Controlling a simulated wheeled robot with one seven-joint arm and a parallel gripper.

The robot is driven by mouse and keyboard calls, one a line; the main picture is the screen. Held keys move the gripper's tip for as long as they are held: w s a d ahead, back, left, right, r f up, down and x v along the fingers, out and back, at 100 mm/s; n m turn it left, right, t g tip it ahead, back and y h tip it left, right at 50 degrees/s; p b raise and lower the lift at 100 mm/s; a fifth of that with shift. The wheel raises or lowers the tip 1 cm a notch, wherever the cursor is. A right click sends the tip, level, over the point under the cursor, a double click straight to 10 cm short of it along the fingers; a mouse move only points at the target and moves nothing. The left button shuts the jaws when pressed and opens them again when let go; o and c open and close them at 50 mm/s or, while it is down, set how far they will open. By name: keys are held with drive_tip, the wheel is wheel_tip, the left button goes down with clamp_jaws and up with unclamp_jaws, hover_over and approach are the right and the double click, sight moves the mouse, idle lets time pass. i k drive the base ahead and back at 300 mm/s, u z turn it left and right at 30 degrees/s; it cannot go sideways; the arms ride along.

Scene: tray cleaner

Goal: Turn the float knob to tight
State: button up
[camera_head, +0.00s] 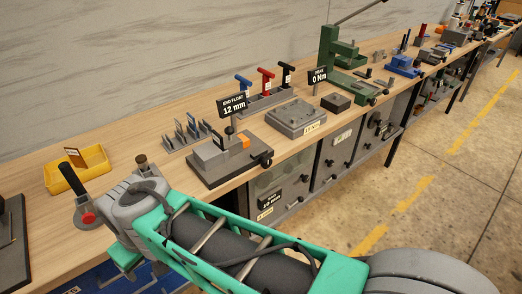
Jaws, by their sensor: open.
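The end-float unit (228,163) stands on the bench near the middle of the head view, with a grey block and an orange part on its dark base. Its sign (234,105) reads "END FLOAT 12 mm". A black round knob (266,160) is at the unit's right front edge; its setting marks are too small to read. My green and grey arm reaches across the lower picture to the left. My gripper (140,262) seems to be at its far end, low at the bench's front edge, open and partly hidden by my wrist. It is well left of the knob and apart from it.
A yellow bin (78,169) is at the left. A rack of small plates (186,134) is left of the unit, a grey box (296,117) right of it. Coloured-handled levers (266,82) and a green press (340,52) stand farther back. Dark panels (280,188) hang below the bench front.

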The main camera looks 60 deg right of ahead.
sight(266, 162)
drive_tip(key=z, duration=1.4)
drive_tip(key=k, duration=1.05)
drive_tip(key=u, duration=0.5)
drive_tip(key=i, duration=0.4)
drive_tip(key=u, duration=0.25)
